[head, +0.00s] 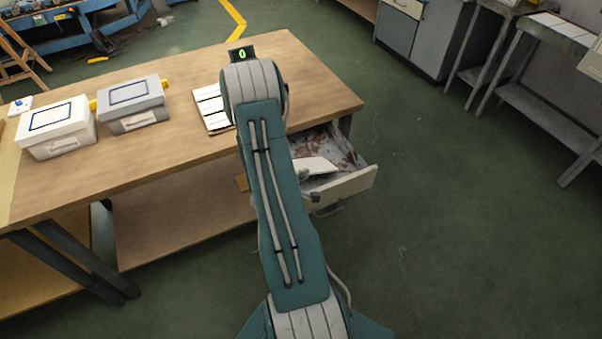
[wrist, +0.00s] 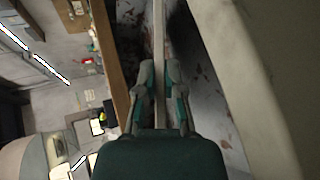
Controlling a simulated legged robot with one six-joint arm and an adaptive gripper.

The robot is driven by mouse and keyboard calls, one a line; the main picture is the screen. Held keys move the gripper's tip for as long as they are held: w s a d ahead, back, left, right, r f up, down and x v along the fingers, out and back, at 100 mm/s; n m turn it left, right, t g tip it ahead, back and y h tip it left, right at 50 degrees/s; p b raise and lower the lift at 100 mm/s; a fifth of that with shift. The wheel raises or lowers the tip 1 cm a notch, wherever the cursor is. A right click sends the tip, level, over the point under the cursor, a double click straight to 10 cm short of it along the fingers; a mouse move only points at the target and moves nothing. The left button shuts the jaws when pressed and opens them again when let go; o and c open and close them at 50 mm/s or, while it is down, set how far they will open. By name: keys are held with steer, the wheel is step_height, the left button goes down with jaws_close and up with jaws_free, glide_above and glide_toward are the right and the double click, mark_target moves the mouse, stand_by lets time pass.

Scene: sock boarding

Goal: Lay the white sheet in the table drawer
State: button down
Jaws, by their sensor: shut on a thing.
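The table drawer (head: 355,186) is pulled out at the right end of the wooden table, with rust-brown stains on its floor. The white sheet (head: 318,165) shows over the inside of the drawer, partly hidden behind my arm. In the wrist view the sheet (wrist: 159,35) is seen edge-on as a thin pale strip. My gripper (wrist: 159,75) is shut on the sheet, with one finger on each side. The stained drawer floor (wrist: 214,70) shows beyond the fingers. I cannot tell whether the sheet touches the floor. In the head view, my gripper (head: 305,176) is mostly hidden behind my arm.
The wooden table (head: 180,150) carries a white box (head: 58,135), a grey box (head: 135,110) and white sheets (head: 211,105) near my arm. In the wrist view, a brown table edge (wrist: 112,55) lies left of the fingers. Open floor (head: 450,240) lies right of the drawer.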

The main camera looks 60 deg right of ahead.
steer(key=c, duration=0.8)
jaws_free()
steer(key=shift+d, duration=0.15)
steer(key=shift+o, duration=0.2)
steer(key=s+v, duration=0.1)
steer(key=v, duration=1.1)
steer(key=a+r+m+g+y, duration=0.1)
steer(key=a+r+m, duration=0.15)
steer(key=r, duration=0.45)
steer(key=a+r+m+g+y, duration=0.1)
steer(key=a+r, duration=0.3)
steer(key=r, duration=0.3)
steer(key=a+r+n+t+y, duration=0.1)
steer(key=a+r+t+y, duration=0.3)
steer(key=a+r, duration=0.3)
steer(key=s+a+r+n+t+y, duration=0.1)
steer(key=a+r+t+y, duration=0.3)
steer(key=a, duration=1.4)
step_height(320, 180, up, 5)
steer(key=y, duration=0.3)
steer(key=shift+s+f+t, duration=0.15)
steer(key=shift+t, duration=0.15)
steer(key=shift+d+n, duration=0.1)
steer(key=shift+n, duration=0.15)
